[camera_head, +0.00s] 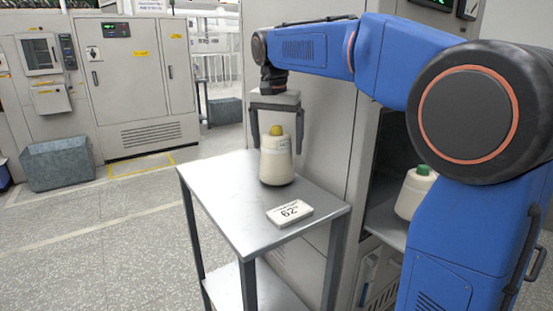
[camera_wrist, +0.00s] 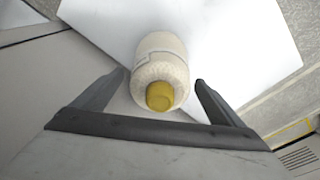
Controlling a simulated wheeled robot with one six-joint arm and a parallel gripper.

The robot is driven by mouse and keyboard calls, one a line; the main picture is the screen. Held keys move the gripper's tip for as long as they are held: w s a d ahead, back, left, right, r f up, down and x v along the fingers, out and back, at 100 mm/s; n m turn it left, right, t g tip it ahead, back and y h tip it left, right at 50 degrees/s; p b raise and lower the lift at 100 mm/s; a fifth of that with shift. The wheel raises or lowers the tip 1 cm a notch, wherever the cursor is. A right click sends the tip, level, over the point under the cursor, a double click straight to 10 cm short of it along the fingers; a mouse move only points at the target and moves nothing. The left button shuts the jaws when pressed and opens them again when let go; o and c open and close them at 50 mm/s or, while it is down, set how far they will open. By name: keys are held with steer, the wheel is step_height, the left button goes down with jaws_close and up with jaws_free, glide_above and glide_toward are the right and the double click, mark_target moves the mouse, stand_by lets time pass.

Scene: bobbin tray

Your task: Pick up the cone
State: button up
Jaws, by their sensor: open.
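A cream yarn cone (camera_head: 277,164) with a yellow tip stands upright on a small metal table (camera_head: 221,187). My gripper (camera_head: 278,142) points down over the cone with its fingers spread, one on each side of its upper part. In the wrist view the cone (camera_wrist: 162,62) lies between the two open fingers of my gripper (camera_wrist: 160,80), yellow tip toward the camera. Gaps show between the fingers and the cone there.
A white card (camera_head: 289,213) reading "62" lies near the table's front edge. A second cone (camera_head: 414,192) with a green tip stands at right in an open cabinet, close to my arm. A tall grey cabinet panel (camera_head: 336,125) rises behind the table.

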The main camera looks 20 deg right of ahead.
steer(key=shift+c, duration=0.7)
steer(key=c, duration=1.7)
steer(key=shift+r, duration=4.95)
step_height(320, 180, up, 10)
